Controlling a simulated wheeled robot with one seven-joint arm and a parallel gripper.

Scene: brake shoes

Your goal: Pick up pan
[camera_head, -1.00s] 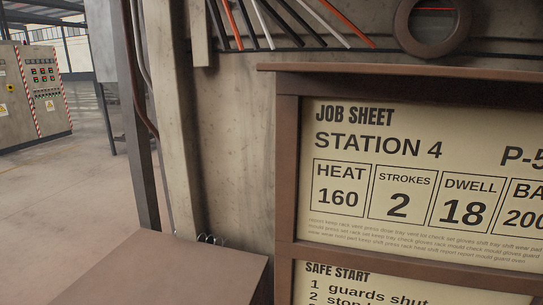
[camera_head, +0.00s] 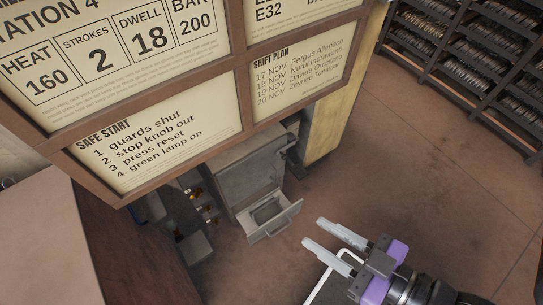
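My gripper (camera_head: 313,233) is at the lower right of the head view, with purple parts at its base. Its two pale fingers point left and are apart, with nothing visible between them. I cannot identify a pan for certain. A grey metal tray or drawer-like part (camera_head: 287,219) with a handle sticks out of the front of a grey cabinet (camera_head: 245,172), to the left of my fingertips in the picture. I cannot tell whether this is the pan. The fingers appear apart from it.
A framed job-sheet board (camera_head: 160,150) fills the upper left. A brown box-like surface (camera_head: 45,245) is at the lower left. Dark shelving (camera_head: 470,70) with many parts stands at the upper right. The brown floor (camera_head: 420,190) between shelving and gripper is clear.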

